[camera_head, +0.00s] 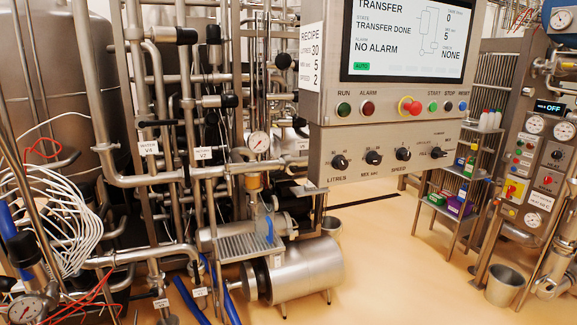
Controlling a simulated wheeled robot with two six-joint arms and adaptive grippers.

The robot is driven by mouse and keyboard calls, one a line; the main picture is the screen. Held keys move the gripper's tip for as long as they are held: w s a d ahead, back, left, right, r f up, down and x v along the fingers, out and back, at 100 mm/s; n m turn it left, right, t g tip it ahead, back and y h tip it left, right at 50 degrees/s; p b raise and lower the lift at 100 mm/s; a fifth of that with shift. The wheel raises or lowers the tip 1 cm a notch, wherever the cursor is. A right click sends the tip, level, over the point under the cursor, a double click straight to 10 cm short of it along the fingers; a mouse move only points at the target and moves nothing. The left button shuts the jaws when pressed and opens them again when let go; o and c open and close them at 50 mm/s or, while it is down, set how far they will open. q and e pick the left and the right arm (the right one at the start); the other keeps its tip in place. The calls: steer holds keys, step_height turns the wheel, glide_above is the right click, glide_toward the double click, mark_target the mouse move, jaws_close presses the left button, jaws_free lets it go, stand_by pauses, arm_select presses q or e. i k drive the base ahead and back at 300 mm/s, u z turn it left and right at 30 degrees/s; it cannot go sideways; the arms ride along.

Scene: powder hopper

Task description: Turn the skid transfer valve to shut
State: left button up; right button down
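A pipe skid fills the left half of the head view, with tags reading about V4 (148,148) and V2 (203,153) on its pipes. Smaller tags hang low down, one at the bottom middle (200,292) and one left of it (160,303); their text is too small to read. I cannot tell which valve is the skid transfer valve or how its handle stands. Blue tube-like parts (190,301) run down at the bottom edge, and a small blue part (269,230) shows above the steel cylinder. Neither of my grippers is in view.
A control panel screen (408,38) reads TRANSFER DONE and NO ALARM. Its knobs and buttons (404,154) sit below. A horizontal steel cylinder (305,270) and grated step (247,244) stand low. A bucket (505,286) and shelf rack (452,200) are right. The floor between is clear.

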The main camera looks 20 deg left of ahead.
mark_target(294, 169)
steer(key=u, duration=0.85)
steer(key=i, duration=1.5)
steer(key=z, duration=0.55)
